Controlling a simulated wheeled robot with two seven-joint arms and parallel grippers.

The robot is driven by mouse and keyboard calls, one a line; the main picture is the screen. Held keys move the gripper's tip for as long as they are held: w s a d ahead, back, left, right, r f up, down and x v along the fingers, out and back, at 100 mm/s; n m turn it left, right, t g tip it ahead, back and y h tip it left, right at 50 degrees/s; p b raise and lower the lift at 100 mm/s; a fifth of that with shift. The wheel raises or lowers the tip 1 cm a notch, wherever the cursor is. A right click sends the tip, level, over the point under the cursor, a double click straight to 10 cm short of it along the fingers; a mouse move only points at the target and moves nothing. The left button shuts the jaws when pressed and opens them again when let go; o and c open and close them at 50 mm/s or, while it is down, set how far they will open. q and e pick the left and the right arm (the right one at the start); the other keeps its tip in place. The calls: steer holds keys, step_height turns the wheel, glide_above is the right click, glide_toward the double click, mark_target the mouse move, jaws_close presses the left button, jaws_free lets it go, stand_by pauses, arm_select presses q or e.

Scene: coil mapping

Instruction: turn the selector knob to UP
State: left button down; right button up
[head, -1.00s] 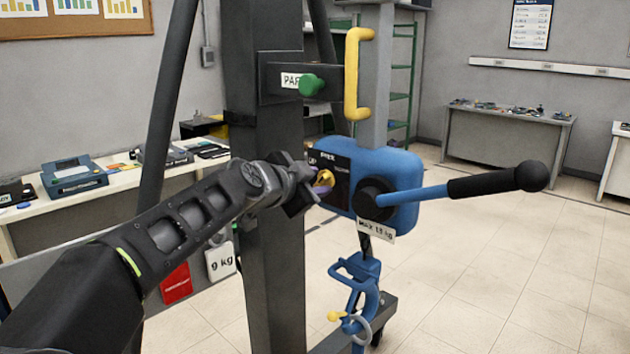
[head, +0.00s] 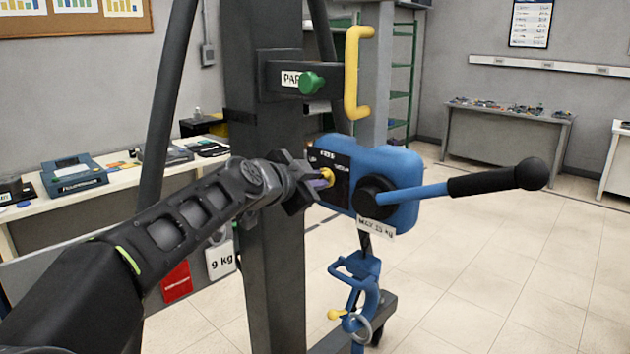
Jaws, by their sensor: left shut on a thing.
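The selector knob (head: 328,175) is yellow and sits on the black label plate (head: 340,192) at the left of the blue hoist body (head: 393,165). The plate has small white lettering, with UP at its upper left; the rest is too small to read surely. My left gripper (head: 318,183) is at the knob, shut on it, and hides part of it. Which mark the knob points to cannot be told. My right gripper is not in view.
A blue lever with a black grip (head: 495,180) sticks out to the right of the hoist. A dark post (head: 270,270) stands behind my gripper. A green knob (head: 311,83) is on the PARK bracket.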

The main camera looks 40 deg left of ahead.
arm_select(q)
steer(key=shift+n+h, duration=0.3)
steer(key=n+h+b, duration=0.1)
steer(key=n+h, duration=0.1)
steer(key=n, duration=0.1)
steer(key=a+n+h+b, duration=0.1)
steer(key=n+h, duration=0.1)
steer(key=n, duration=0.1)
steer(key=n+h+b, duration=0.1)
steer(key=n+h, duration=0.2)
steer(key=n, duration=0.1)
steer(key=shift+a+g, duration=0.2)
steer(key=shift+g, duration=0.1)
stand_by(0.4)
stand_by(0.4)
steer(key=c, duration=1.5)
jaws_free()
steer(key=shift+o, duration=0.2)
steer(key=v, duration=0.7)
steer(key=shift+s+a+b, duration=0.15)
steer(key=shift+s+b, duration=0.2)
steer(key=shift+b, duration=0.05)
